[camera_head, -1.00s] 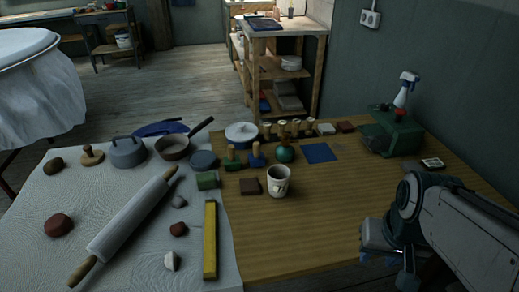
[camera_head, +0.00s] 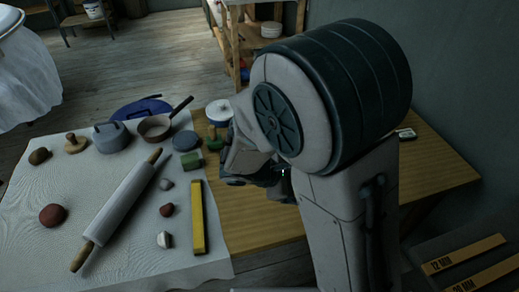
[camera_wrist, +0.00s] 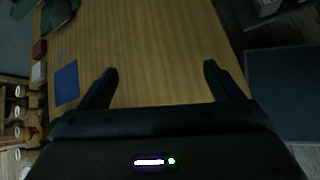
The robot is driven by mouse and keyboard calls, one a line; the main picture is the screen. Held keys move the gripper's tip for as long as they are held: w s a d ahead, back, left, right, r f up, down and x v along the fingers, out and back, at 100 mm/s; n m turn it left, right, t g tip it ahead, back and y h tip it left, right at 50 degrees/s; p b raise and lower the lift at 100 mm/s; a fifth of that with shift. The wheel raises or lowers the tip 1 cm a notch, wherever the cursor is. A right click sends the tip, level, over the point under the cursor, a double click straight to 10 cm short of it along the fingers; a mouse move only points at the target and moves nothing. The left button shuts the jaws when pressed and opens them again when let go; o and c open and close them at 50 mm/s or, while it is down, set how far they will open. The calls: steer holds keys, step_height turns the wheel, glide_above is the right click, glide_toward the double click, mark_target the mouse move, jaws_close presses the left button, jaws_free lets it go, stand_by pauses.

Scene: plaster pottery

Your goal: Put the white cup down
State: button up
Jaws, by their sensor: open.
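The white cup does not show in either current view; in the head view my arm covers the part of the table where it stood a second ago. My gripper (camera_wrist: 160,70) is open in the wrist view, its two dark fingers apart with only bare wooden table (camera_wrist: 160,35) seen between them. In the head view my gripper is mostly hidden behind my arm, over the wooden table.
A blue square (camera_wrist: 66,82) and several stamps lie left in the wrist view. The cloth at left holds a rolling pin (camera_head: 118,198), a yellow bar (camera_head: 198,217), a pan (camera_head: 155,128) and stones. The table's front right is bare.

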steer(key=w+a+f+n+t+y+p, duration=0.1)
steer(key=w+a+n+t+p, duration=0.1)
steer(key=a+n+t, duration=0.4)
steer(key=w+a+f+n+t+y+p, duration=0.1)
steer(key=w+a+n+t, duration=0.2)
steer(key=a+n, duration=0.5)
steer(key=shift+m, duration=0.5)
steer(key=x, duration=0.6)
steer(key=shift+w+a, duration=0.3)
steer(key=shift+p+x, duration=0.35)
steer(key=shift+x, duration=2.7)
steer(key=shift+a, duration=0.2)
steer(key=c, duration=1.2)
steer(key=shift+c, duration=0.3)
steer(key=shift+r, duration=0.15)
